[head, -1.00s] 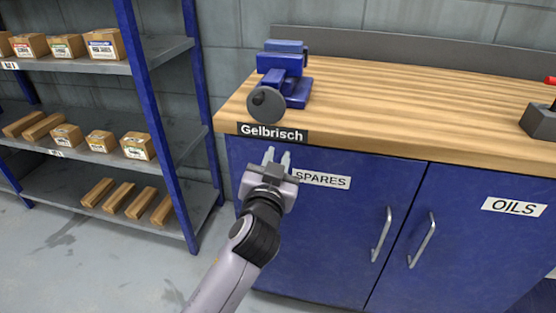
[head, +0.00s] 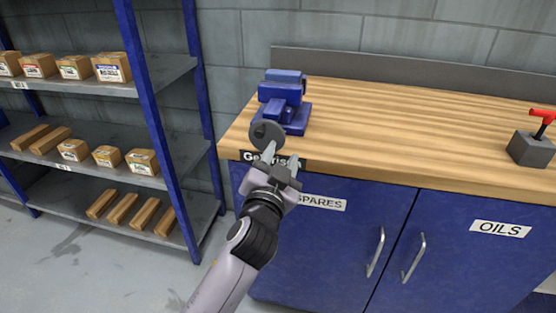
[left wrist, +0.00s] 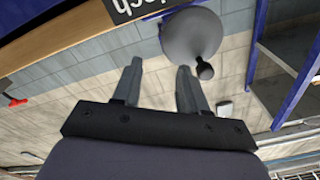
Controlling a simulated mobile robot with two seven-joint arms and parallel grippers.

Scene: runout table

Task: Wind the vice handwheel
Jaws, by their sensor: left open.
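The blue vice (head: 284,98) stands on the left front corner of the wooden bench. Its grey round handwheel (head: 267,135) faces the front edge, with a dark knob on its face. In the left wrist view the handwheel (left wrist: 190,38) is just beyond the fingertips, and its knob (left wrist: 204,70) stands out near the right finger. My left gripper (head: 282,154) is open and empty, just below and in front of the handwheel, apart from it as far as I can tell. It also shows in the left wrist view (left wrist: 158,72). My right gripper is not in view.
The bench top (head: 400,130) is mostly clear. A grey block with a red handle (head: 535,146) stands at its right. Blue cupboard doors (head: 310,235) with handles are below. A shelf rack (head: 160,140) with boxes stands at the left. A name plate (head: 298,163) is on the bench edge.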

